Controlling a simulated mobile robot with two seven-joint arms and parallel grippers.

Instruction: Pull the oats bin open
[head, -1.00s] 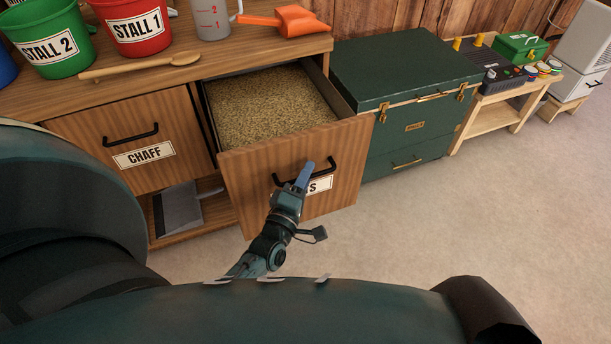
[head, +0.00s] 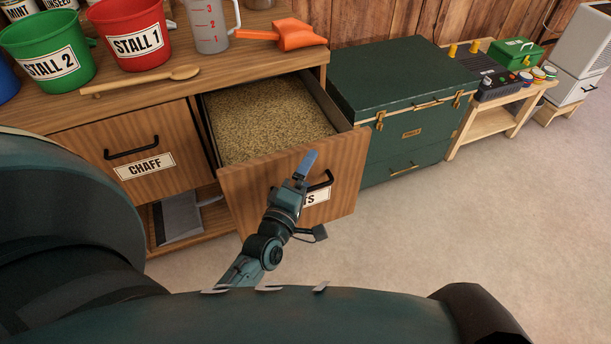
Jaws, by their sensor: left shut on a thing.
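The oats bin (head: 240,190) is a wooden pull-out front with a black bar handle (head: 326,181). It stands well out from the cabinet, and the grain (head: 270,115) inside shows. Its white label (head: 317,196) is partly covered, with only the end letters "TS" readable. My left gripper (head: 306,166) is at the bin's front and shut on the handle. The gripper hides the handle's left part and the fingers' exact contact. My right gripper is not in view.
The shut chaff bin (head: 90,155) is to the left. Buckets, a wooden spoon (head: 140,80), a jug (head: 209,28) and an orange scoop (head: 290,35) stand or lie on the cabinet top. A green trunk (head: 400,85) stands right of the oats bin. The floor (head: 450,230) in front is clear.

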